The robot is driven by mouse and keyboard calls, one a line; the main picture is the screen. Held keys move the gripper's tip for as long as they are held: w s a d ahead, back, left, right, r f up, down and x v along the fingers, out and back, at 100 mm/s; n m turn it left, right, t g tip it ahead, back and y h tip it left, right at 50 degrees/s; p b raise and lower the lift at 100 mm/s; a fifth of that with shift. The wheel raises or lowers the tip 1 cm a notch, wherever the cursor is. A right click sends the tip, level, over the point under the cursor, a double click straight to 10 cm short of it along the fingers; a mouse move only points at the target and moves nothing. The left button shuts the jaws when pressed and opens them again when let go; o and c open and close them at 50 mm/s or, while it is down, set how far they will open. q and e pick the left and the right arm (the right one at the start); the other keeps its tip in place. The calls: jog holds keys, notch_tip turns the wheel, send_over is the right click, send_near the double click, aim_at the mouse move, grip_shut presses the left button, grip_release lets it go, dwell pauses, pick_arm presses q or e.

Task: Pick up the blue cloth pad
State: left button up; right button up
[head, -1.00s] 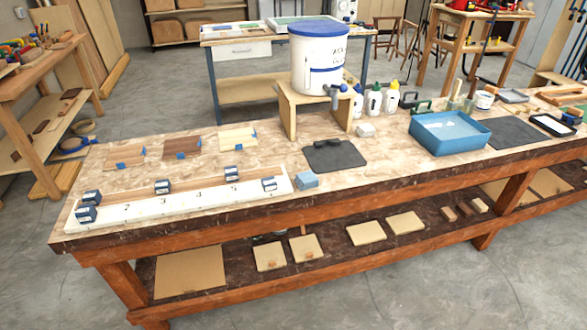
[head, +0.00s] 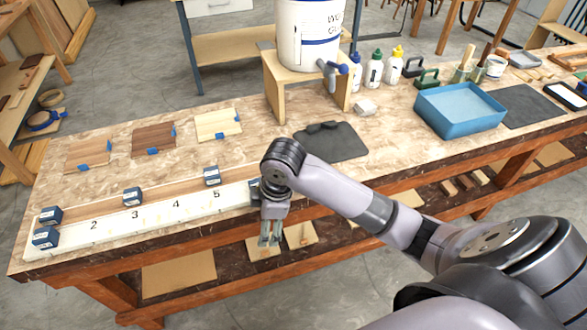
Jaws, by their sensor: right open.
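My right gripper (head: 270,241) hangs in front of the workbench's front edge with its fingers pointing down in the picture. It is open, and I see nothing between its fingers. I cannot make out the blue cloth pad now. The spot just past the right end of the white numbered board (head: 150,221), where a small light blue pad lay earlier, is covered by my right wrist and forearm. My left gripper is not in view.
Several dark blue blocks, one of them here (head: 133,196), sit along the board. A dark grey mat (head: 340,146) lies behind my forearm. A blue tray (head: 460,112), glue bottles (head: 375,70) and a wooden stand (head: 272,92) holding a white bucket (head: 306,38) are farther back.

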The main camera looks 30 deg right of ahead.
jog(key=w+d+r+n+g+h, duration=0.15)
jog(key=w+d+r, duration=0.25)
jog(key=d+r, duration=0.4)
jog(key=w+d+r+n, duration=0.2)
jog(key=w+d+r, duration=0.3)
jog(key=r, duration=0.4)
jog(key=f, duration=0.3)
jog(key=s+f, duration=0.1)
jog(key=f, duration=0.3)
jog(key=d+f+p, duration=0.1)
jog(key=f, duration=0.3)
jog(key=shift+s+f, duration=0.15)
jog(key=shift+f, duration=0.1)
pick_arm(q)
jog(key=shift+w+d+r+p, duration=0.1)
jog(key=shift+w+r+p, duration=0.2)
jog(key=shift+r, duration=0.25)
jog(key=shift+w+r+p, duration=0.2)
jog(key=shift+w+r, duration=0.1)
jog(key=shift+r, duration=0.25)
pick_arm(e)
jog(key=shift+w+a+f, duration=0.1)
jog(key=shift+w+f, duration=0.05)
jog(key=shift+f, duration=1.25)
jog(key=shift+w+a+f, duration=0.1)
jog(key=shift+f, duration=1.3)
jog(key=shift+c, duration=0.6)
jog(key=c, duration=0.9)
